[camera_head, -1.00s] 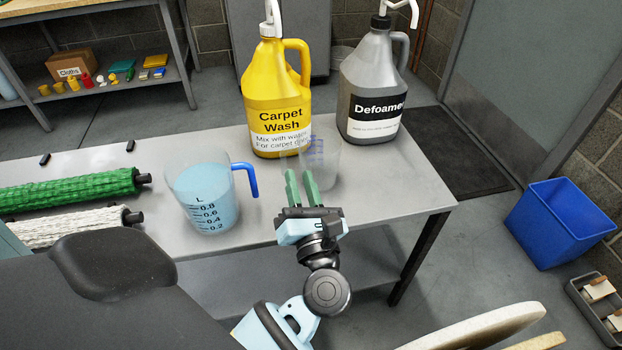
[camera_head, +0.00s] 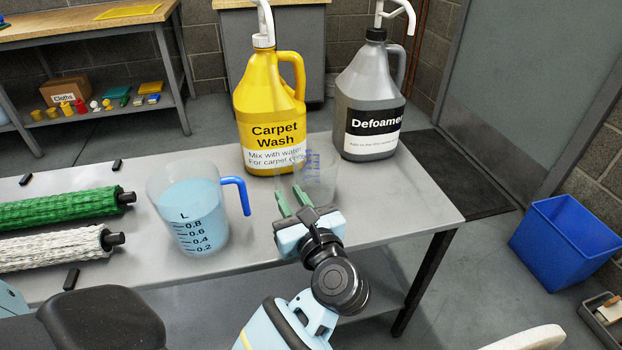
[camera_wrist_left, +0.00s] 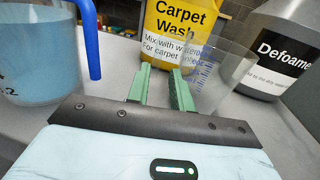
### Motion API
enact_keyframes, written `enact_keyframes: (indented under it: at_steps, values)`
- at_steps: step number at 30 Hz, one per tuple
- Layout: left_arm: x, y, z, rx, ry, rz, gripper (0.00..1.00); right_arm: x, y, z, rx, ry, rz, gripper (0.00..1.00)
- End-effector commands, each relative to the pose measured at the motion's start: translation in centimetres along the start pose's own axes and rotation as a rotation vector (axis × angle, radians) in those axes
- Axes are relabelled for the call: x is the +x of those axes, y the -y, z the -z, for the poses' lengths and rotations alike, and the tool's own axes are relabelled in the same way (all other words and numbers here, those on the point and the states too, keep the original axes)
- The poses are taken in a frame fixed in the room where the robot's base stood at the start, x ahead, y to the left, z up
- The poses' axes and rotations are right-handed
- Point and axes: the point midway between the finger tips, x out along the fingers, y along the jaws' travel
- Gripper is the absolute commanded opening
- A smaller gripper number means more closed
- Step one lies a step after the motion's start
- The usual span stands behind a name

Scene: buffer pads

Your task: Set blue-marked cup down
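The blue-marked cup (camera_head: 321,181), clear with blue scale marks, stands on the grey table in front of the yellow jug. It also shows in the left wrist view (camera_wrist_left: 222,78), just right of the fingers. My left gripper (camera_head: 293,201) has two green fingers pointing at the cup's near left side. In the wrist view its fingers (camera_wrist_left: 159,88) are apart with a gap between them. The right finger overlaps the cup's clear wall; whether it touches is hard to tell. My right gripper is out of view.
A jug of blue liquid (camera_head: 195,222) with a blue handle stands left of the gripper. The yellow Carpet Wash jug (camera_head: 262,95) and grey Defoamer jug (camera_head: 362,90) stand behind. Green (camera_head: 60,209) and white (camera_head: 50,250) rollers lie left. The table's right end (camera_head: 415,200) is clear.

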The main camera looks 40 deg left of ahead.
Motion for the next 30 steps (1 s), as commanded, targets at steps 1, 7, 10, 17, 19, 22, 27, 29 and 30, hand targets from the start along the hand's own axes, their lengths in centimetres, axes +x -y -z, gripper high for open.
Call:
enact_keyframes:
  at_steps: [1,7,10,17,19,22,27,29,30]
  values:
    - [0.3,-0.1,0.0,0.0,0.002,-0.001,0.22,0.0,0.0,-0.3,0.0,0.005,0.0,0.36]
    - [3.0,-0.4,0.0,0.001,0.005,-0.002,0.22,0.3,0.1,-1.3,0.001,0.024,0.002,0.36]
    - [4.2,-0.4,0.1,0.001,0.003,-0.002,0.22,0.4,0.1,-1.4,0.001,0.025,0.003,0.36]
    - [5.2,-0.4,0.0,0.001,0.0,-0.001,0.22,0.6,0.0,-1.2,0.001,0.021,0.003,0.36]
    - [5.2,-0.4,0.0,0.001,0.0,-0.001,0.22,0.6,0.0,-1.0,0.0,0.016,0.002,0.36]
    - [5.2,-0.4,0.0,0.001,0.001,-0.001,0.19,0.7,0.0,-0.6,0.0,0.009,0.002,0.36]
    - [5.1,-0.4,0.0,0.001,0.001,-0.001,0.0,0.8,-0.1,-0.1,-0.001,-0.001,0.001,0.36]
    - [5.1,-0.4,0.0,0.001,0.001,-0.001,0.0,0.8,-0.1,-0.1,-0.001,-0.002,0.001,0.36]
    - [5.1,-0.4,0.0,0.001,0.001,-0.001,0.0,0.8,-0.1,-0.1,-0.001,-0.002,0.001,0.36]
